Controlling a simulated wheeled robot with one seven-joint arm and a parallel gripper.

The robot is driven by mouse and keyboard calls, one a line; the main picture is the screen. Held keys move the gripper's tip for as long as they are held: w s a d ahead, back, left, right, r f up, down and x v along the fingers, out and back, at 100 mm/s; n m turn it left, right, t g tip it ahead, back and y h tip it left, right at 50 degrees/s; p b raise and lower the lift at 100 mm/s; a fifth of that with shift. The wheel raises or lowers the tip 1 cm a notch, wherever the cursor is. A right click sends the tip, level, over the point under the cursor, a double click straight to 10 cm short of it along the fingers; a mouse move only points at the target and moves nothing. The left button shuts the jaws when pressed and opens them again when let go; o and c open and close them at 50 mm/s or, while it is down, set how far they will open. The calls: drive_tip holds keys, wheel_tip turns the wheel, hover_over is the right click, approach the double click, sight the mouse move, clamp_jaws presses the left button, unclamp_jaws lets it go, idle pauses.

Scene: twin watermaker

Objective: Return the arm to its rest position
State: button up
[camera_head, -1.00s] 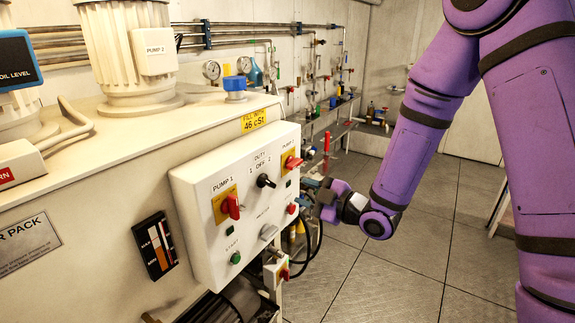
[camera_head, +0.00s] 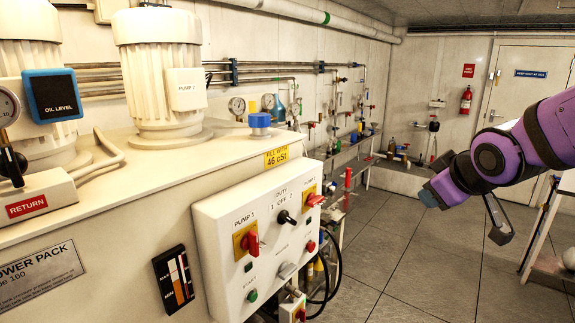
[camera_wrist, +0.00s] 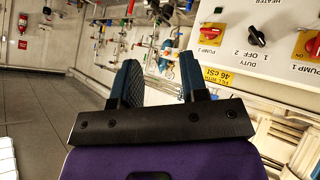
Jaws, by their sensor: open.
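My purple arm reaches in from the right edge in the head view. My gripper (camera_head: 432,194) hangs over the floor, well to the right of the control panel and apart from it. In the wrist view my gripper (camera_wrist: 160,82) shows two dark teal fingers spread apart with nothing between them. The white control panel (camera_head: 228,280) has a red PUMP 1 switch (camera_head: 251,243), a black DUTY selector (camera_head: 287,218) and a red PUMP 2 switch (camera_head: 315,200). Part of this panel (camera_wrist: 285,75) also shows at the upper right of the wrist view.
The power pack (camera_head: 110,215) with its pump motors fills the left. Pipes, gauges and valves line the back wall (camera_head: 285,45). A white door (camera_head: 525,90) and a red fire extinguisher (camera_head: 465,100) are at the far right.

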drive_tip(key=s+d+r+m+g, duration=0.1)
drive_tip(key=s+m+g, duration=0.1)
drive_tip(key=s, duration=0.7)
drive_tip(key=s+d+r+m+g, duration=0.1)
drive_tip(key=s+m, duration=0.3)
drive_tip(key=s, duration=0.5)
drive_tip(key=shift+s+d+r+m+g, duration=0.2)
drive_tip(key=shift+s+r+m+g, duration=0.15)
drive_tip(key=shift+r+g, duration=0.4)
